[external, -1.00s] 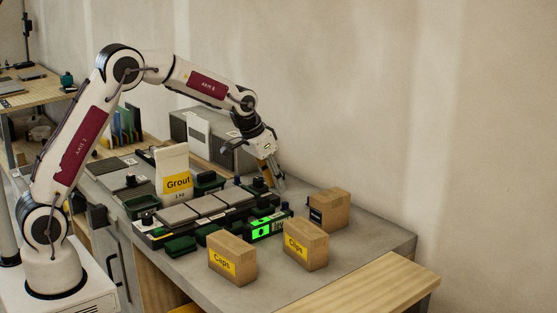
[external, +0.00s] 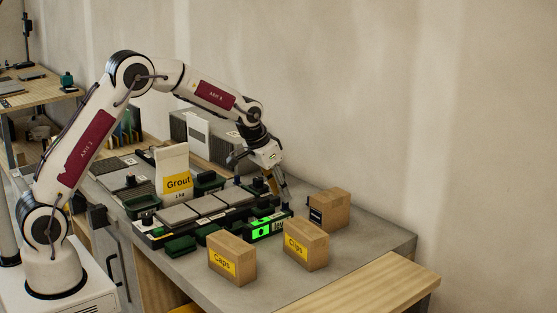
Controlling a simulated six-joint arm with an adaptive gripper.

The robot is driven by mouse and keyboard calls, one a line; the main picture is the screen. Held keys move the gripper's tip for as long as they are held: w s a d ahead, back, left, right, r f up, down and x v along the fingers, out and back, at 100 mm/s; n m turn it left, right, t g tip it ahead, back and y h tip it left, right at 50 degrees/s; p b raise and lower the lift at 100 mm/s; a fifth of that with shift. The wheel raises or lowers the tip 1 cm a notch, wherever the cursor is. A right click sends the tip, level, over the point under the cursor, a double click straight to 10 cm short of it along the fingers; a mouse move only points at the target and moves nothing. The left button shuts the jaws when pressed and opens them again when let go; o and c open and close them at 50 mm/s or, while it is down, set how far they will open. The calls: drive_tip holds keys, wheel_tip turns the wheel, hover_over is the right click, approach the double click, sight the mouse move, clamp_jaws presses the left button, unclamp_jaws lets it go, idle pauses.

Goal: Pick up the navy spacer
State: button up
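My gripper (external: 262,179) is over the far right end of the levelling station, pointing down with its fingers spread apart. A narrow yellow-brown piece shows by the fingers; I cannot tell whether it belongs to the gripper. The grey tiles (external: 211,205) lie in a row on a dark base, with small black knobs around them. I cannot pick out the navy spacer for certain; small dark parts below the gripper are too small and partly hidden to tell apart.
A Grout bag (external: 174,172) stands behind the tiles. Caps (external: 232,258) and Clips (external: 306,245) boxes stand in front, with another carton (external: 330,207) to the right. A green-lit display (external: 262,230) sits between. The bench's right end (external: 385,245) is clear.

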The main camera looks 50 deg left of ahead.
sight(285, 208)
idle(0.3)
drive_tip(key=shift+x, duration=2.55)
drive_tip(key=shift+w, duration=0.1)
drive_tip(key=c, duration=0.8)
